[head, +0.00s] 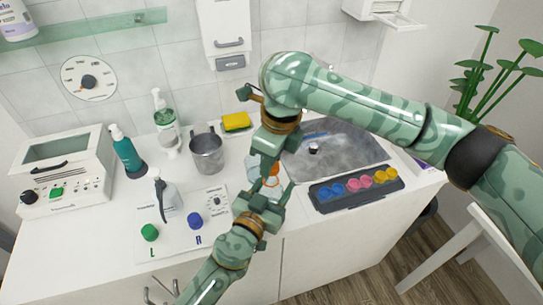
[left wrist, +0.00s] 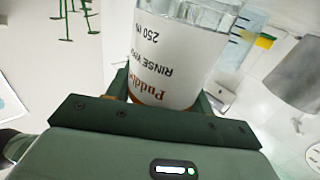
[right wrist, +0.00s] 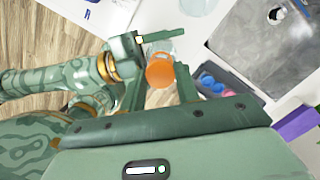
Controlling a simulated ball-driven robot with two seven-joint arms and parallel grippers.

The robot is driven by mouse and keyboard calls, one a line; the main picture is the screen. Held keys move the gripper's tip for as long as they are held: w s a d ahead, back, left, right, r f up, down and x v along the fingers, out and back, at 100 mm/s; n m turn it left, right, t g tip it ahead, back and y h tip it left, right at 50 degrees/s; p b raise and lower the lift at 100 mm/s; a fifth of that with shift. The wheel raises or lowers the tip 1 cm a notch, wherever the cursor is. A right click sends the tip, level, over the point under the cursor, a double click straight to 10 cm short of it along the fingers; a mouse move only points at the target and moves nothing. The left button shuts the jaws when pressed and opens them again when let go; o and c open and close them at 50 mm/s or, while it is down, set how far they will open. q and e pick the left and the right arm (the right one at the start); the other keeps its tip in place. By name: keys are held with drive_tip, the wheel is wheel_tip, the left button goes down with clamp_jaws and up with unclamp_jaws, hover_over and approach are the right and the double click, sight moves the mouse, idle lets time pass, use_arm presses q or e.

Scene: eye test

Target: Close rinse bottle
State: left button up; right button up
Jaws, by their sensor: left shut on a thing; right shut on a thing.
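The rinse bottle (left wrist: 180,55) is clear with a white label and fills the upper middle of the left wrist view. The clear bottle (right wrist: 165,47) shows just behind the cap. In the head view, the cap (head: 272,178) is partly covered by the fingers. I cannot tell whether the cap is seated on the bottle.
A paint tray (head: 355,188) lies right of the grippers, before the grey basin (head: 345,150). A metal mug (head: 207,152), yellow sponge (head: 236,122) and several bottles stand behind and left.

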sight(271, 196)
drive_tip(key=shift+f, duration=0.1)
drive_tip(key=shift+f, duration=0.75)
drive_tip(key=shift+f, duration=0.6)
